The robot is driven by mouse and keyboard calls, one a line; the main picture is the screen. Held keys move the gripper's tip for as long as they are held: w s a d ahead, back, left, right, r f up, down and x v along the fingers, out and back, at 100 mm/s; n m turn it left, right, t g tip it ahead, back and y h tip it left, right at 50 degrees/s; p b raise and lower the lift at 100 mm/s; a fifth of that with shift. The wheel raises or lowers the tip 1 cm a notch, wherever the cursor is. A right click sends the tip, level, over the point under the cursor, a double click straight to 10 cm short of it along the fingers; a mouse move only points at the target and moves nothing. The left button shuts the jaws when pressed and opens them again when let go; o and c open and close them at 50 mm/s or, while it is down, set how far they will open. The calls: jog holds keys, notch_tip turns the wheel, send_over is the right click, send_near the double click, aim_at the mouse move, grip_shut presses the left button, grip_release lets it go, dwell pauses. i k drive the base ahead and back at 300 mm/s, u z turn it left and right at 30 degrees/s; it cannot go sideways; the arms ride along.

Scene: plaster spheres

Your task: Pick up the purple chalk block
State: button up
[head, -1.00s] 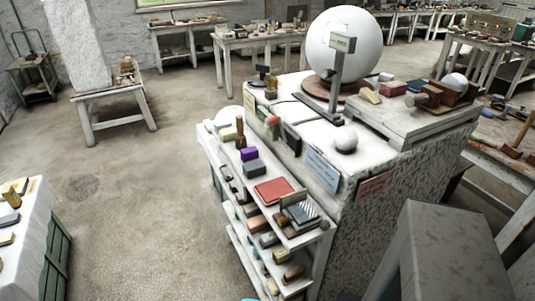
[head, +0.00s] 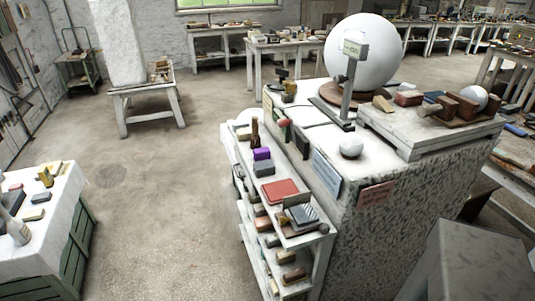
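The purple chalk block (head: 262,154) sits on the top shelf of a white shelf rack (head: 310,238) that stands against the left side of a large plaster-covered workbench. A dark grey-blue block (head: 264,168) lies just in front of it, and a brown upright tool (head: 255,133) stands just behind it. The block's top and one side show. My gripper is not in view in the head view.
A red flat block (head: 281,190) and a striped block (head: 305,213) lie nearer on the same shelf. A large white sphere (head: 362,52) rests on the workbench (head: 400,205). A white-draped table (head: 45,225) is at left. Open floor (head: 165,215) lies between.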

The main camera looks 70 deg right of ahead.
aim_at(260, 153)
jog(key=u, duration=0.1)
jog(key=i, duration=0.95)
jog(key=z, duration=0.05)
